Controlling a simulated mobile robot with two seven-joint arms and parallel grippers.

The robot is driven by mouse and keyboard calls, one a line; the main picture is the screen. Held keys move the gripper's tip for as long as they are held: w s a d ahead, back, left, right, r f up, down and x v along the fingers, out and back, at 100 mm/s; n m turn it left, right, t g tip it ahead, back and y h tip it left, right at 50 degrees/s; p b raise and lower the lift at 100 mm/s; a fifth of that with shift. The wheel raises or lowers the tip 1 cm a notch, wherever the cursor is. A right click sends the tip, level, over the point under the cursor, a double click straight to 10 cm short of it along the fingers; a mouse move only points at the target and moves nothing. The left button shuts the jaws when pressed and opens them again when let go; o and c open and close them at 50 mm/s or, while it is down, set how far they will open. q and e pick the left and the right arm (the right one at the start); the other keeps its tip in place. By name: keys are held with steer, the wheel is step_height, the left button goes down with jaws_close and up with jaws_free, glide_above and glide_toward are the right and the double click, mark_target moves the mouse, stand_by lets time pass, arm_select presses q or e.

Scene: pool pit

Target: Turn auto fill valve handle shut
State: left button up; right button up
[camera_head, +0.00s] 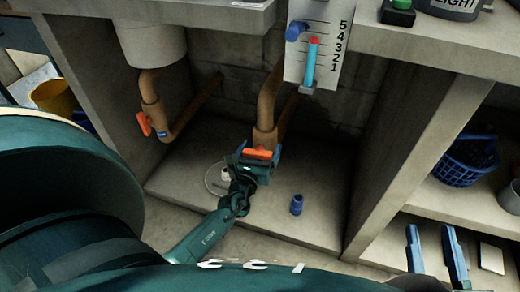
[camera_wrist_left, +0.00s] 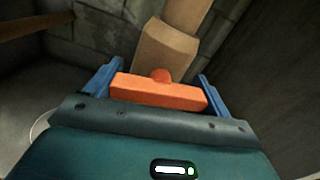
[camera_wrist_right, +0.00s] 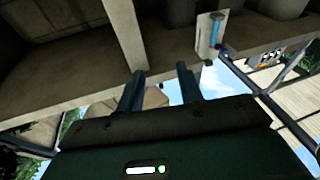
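An orange valve handle (camera_head: 259,153) sits on the brown middle pipe (camera_head: 268,105). In the left wrist view the handle (camera_wrist_left: 158,92) lies crosswise, with its round hub toward the pipe fitting (camera_wrist_left: 163,48). My left gripper (camera_head: 262,160) is at this handle. Its blue fingers (camera_wrist_left: 158,80) are wide apart, one by each end of the handle; I cannot tell whether they touch it. A second orange handle (camera_head: 144,124) is on the left pipe (camera_head: 152,100). No label shows which valve is the auto fill. My right gripper (camera_wrist_right: 160,82) is open and empty, away from the valves.
A numbered level gauge (camera_head: 322,40) hangs above the middle pipe. A small blue cylinder (camera_head: 296,204) stands on the pit floor. A concrete divider (camera_head: 405,150) separates the right shelves, which hold a blue basket (camera_head: 467,163). A yellow bucket (camera_head: 54,98) is far left.

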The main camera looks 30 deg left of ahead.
arm_select(q)
steer(key=c, duration=0.4)
steer(key=shift+m+p, duration=0.4)
steer(key=shift+m, duration=0.7)
steer(key=o, duration=0.9)
